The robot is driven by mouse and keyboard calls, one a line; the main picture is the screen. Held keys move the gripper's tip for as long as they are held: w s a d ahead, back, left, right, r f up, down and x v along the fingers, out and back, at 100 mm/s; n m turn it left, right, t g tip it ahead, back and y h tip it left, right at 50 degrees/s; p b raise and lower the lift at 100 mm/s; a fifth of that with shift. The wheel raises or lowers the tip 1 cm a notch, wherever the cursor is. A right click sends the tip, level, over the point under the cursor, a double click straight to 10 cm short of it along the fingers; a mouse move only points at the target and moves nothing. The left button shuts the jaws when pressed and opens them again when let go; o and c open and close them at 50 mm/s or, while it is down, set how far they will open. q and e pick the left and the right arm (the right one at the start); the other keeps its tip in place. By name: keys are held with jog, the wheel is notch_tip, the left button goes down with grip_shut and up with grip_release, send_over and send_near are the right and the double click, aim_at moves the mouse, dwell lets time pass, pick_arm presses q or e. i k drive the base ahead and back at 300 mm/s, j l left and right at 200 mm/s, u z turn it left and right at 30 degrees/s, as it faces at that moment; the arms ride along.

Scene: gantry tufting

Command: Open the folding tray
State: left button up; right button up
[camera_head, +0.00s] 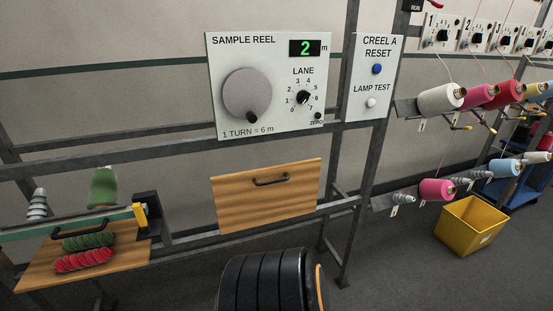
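The folding tray (232,206) is a wooden panel hanging about upright against the grey metal frame, below the sample reel panel. Its black bar handle (271,180) is on its face near the upper edge, with nothing touching it. The tray appears folded down flat. Neither of my grippers is in view.
The sample reel panel (225,60) has a big grey knob (247,92) and a display reading 2. At left a flat wooden shelf (40,277) holds green and red yarn hanks. A yellow bin (470,226) stands right, below yarn cones. A ribbed black object (265,285) fills the bottom middle.

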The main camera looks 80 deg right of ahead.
aim_at(251, 199)
jog(key=z, duration=2.65)
